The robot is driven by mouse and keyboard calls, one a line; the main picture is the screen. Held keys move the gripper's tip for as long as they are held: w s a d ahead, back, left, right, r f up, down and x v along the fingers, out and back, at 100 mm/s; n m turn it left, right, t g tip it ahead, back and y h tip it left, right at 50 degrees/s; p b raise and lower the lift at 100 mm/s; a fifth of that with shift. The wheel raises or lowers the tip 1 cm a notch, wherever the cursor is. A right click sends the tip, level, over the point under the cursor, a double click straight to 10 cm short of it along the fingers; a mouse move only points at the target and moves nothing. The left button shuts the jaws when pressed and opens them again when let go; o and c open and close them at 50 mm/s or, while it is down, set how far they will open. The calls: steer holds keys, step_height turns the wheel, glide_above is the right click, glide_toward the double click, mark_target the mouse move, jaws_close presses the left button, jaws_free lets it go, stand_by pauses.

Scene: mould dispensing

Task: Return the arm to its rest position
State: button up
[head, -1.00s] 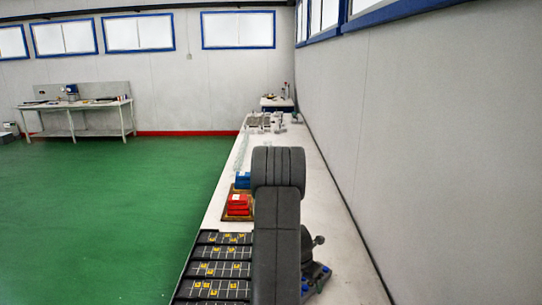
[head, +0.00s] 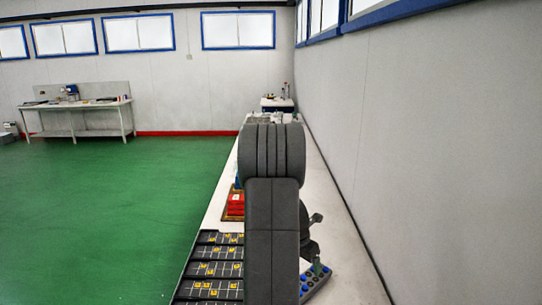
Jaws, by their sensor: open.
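My dark grey arm (head: 272,240) stands upright in the middle of the head view, with its thick rounded joint (head: 272,155) at the top. It covers much of the bench behind it. A small grey part of my arm (head: 316,219) shows just right of the upright link, above the bench. My gripper's jaws are not visible; the arm hides them or they are out of frame.
A long white bench (head: 335,235) runs along the right wall. Black trays with yellow pieces (head: 213,270) lie left of my arm, with red blocks (head: 236,204) behind. A blue-knobbed block (head: 316,279) sits at right. The green floor (head: 110,220) is clear.

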mark_target(307, 282)
steer(key=x, duration=1)
steer(key=shift+s+a+f, duration=0.1)
steer(key=shift+f, duration=0.1)
step_height(307, 282, up, 11)
steer(key=shift+s+a+f+m+g+p, duration=0.35)
steer(key=shift+s+a+m+g, duration=0.65)
steer(key=shift+m, duration=1.85)
steer(key=shift+s+a+f+m+g+p, duration=0.35)
steer(key=shift+a+m, duration=1.1)
steer(key=shift+m, duration=1.45)
steer(key=shift+s+a+f+m+g+p, duration=0.25)
steer(key=shift+s+a+m+g, duration=0.7)
steer(key=shift+m, duration=1.9)
steer(key=shift+w+a+r, duration=0.1)
steer(key=shift+w+a, duration=0.2)
steer(key=shift+w, duration=0.1)
